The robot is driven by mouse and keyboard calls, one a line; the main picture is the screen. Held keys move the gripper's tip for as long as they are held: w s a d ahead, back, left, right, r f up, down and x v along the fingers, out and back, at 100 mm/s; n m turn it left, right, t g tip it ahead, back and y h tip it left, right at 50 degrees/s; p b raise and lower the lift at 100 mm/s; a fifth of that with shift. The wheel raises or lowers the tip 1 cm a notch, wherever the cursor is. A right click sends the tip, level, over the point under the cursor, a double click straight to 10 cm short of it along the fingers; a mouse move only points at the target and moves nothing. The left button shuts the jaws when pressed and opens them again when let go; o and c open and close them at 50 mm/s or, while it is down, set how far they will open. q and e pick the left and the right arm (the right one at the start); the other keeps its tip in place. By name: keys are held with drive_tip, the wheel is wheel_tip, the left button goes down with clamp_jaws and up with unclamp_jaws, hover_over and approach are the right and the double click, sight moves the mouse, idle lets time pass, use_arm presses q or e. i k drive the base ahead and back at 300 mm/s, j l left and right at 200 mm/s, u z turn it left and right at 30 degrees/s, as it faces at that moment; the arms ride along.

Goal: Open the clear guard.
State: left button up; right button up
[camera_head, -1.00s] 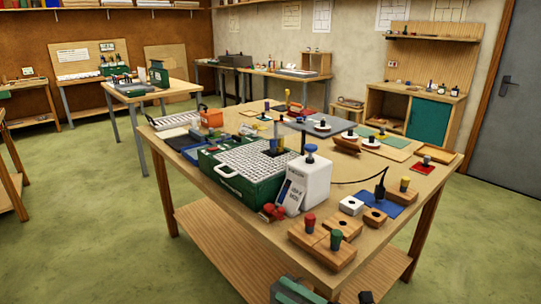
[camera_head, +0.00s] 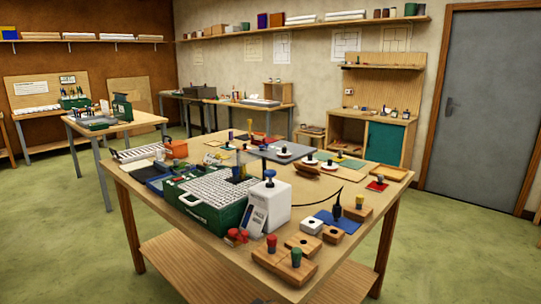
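A green machine (camera_head: 207,214) with a white grid top and a white front handle stands on the near wooden table, left of the middle. A dark part and a thin upright post stand at the back right of its grid. A white box-shaped unit (camera_head: 268,206) with a blue knob stands against its right end. A clear guard is too faint and small to make out for certain around the grid's back right. Neither of my grippers is in view.
The near table (camera_head: 342,246) also holds wooden blocks with coloured knobs (camera_head: 290,257), a blue mat (camera_head: 335,218), an orange container (camera_head: 176,149) and a grey board (camera_head: 292,153). Green floor (camera_head: 60,240) is open left of the table. A grey door (camera_head: 480,110) stands at the right.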

sight(218, 156)
drive_tip(key=i+j+z, duration=0.15)
drive_tip(key=j+z, duration=0.15)
drive_tip(key=z, duration=0.15)
drive_tip(key=i+j+z, duration=0.15)
drive_tip(key=j+z, duration=0.2)
drive_tip(key=z, duration=0.15)
drive_tip(key=i+j+z, duration=0.1)
drive_tip(key=j+z, duration=0.2)
drive_tip(key=j, duration=0.6)
drive_tip(key=j+z, duration=0.35)
drive_tip(key=j, duration=1.5)
drive_tip(key=k+j, duration=0.1)
drive_tip(key=j, duration=0.85)
drive_tip(key=j+z, duration=0.1)
drive_tip(key=j, duration=0.85)
drive_tip(key=k+j, duration=0.15)
drive_tip(key=j, duration=0.2)
drive_tip(key=k+j+u, duration=0.1)
drive_tip(key=j, duration=0.25)
drive_tip(key=k+j, duration=0.25)
drive_tip(key=j+u, duration=0.05)
drive_tip(key=j, duration=0.05)
